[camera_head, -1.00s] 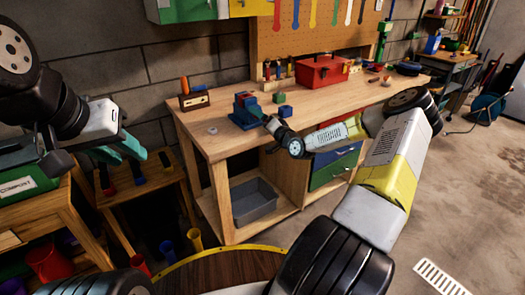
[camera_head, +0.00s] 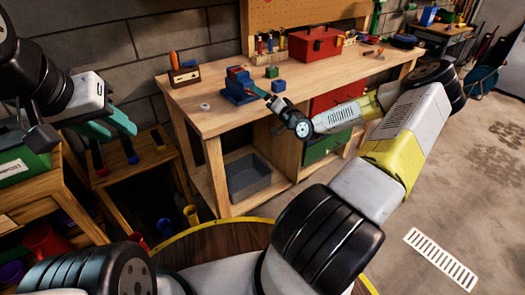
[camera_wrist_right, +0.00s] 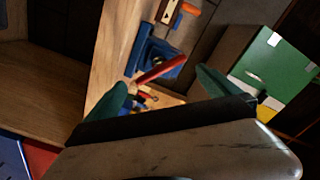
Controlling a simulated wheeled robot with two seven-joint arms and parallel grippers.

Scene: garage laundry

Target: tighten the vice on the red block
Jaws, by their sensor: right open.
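The blue vice (camera_head: 238,88) stands on the wooden workbench (camera_head: 213,115), with red (camera_head: 237,72) showing at its top. In the right wrist view the blue vice (camera_wrist_right: 148,52) has a long red piece (camera_wrist_right: 160,70) across it; I cannot tell if this is the block or the handle. My right gripper (camera_head: 262,93) is just right of the vice in the head view. In the wrist view its green fingers (camera_wrist_right: 165,92) are wide apart with nothing clearly held between them. My left gripper (camera_head: 116,125) is open and empty, left of the bench.
Small green and blue blocks (camera_head: 278,85) stand close right of the vice. A wooden tool holder (camera_head: 184,76) is at the bench's back left, and a red toolbox (camera_head: 315,44) at its back. A grey bin (camera_head: 248,177) sits on the shelf below. The bench's front left is mostly clear.

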